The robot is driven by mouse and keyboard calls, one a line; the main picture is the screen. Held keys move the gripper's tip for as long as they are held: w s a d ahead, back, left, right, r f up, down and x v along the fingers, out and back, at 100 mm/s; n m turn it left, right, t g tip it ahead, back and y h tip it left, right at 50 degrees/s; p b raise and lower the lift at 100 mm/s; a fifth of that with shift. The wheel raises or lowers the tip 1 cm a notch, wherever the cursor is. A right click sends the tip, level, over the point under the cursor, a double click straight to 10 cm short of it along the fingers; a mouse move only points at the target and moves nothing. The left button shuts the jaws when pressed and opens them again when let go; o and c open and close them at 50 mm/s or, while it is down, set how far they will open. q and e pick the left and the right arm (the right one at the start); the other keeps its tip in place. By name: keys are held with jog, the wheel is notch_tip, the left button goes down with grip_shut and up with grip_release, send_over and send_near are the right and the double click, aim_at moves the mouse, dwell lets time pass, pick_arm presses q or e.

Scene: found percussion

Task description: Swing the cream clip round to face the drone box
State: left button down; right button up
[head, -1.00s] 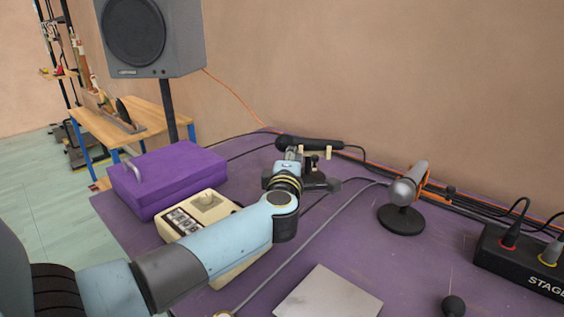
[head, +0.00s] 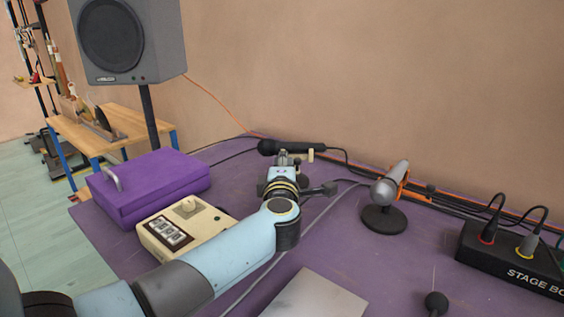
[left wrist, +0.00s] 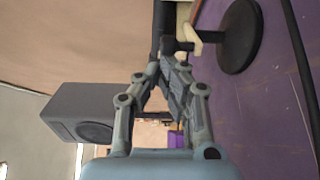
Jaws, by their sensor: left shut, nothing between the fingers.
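The cream clip (head: 311,155) shows as a small pale piece at the black microphone (head: 290,147), at the back of the purple table. My left gripper (head: 285,156) is in front of the microphone, just left of the clip's visible end, and hides part of the clip. In the left wrist view the clip (left wrist: 195,38) is just beyond my gripper's fingers (left wrist: 172,72), which are shut and empty. Whether they touch it I cannot tell. A cream box with a dark panel (head: 170,233), likely the drone box, sits front left, partly behind my arm. My right gripper is out of view.
A purple case (head: 150,190) lies behind the cream box. A silver microphone (head: 390,185) on a round black base stands to the right. A stage box (head: 515,262) with cables is far right. A grey plate (head: 315,295) lies in front. Cables run along the wall.

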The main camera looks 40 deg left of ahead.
aim_at(300, 161)
pick_arm(q)
jog(key=shift+w+d+n+g+y, duration=0.25)
jog(key=shift+n+g+y, duration=0.15)
jog(key=shift+y, duration=0.1)
jog(key=shift+w+d+f+n+g+y+b, duration=0.1)
jog(key=shift+w+d+n+g+y+b, duration=0.25)
jog(key=shift+n+g+y, duration=0.3)
jog(key=shift+w+d+r+n+g+y+b, duration=0.1)
jog(key=shift+w+d+n+g+y+b, duration=0.2)
jog(key=shift+n+g, duration=0.35)
jog(key=shift+w+d+f+n+g+y+b, duration=0.1)
jog(key=shift+w+d+n+g+y+b, duration=0.15)
jog(key=shift+d+n+g+y, duration=0.45)
jog(key=shift+w+a+m, duration=0.15)
jog(key=shift+w+m, duration=0.1)
jog(key=shift+m, duration=0.05)
jog(key=shift+w, duration=0.2)
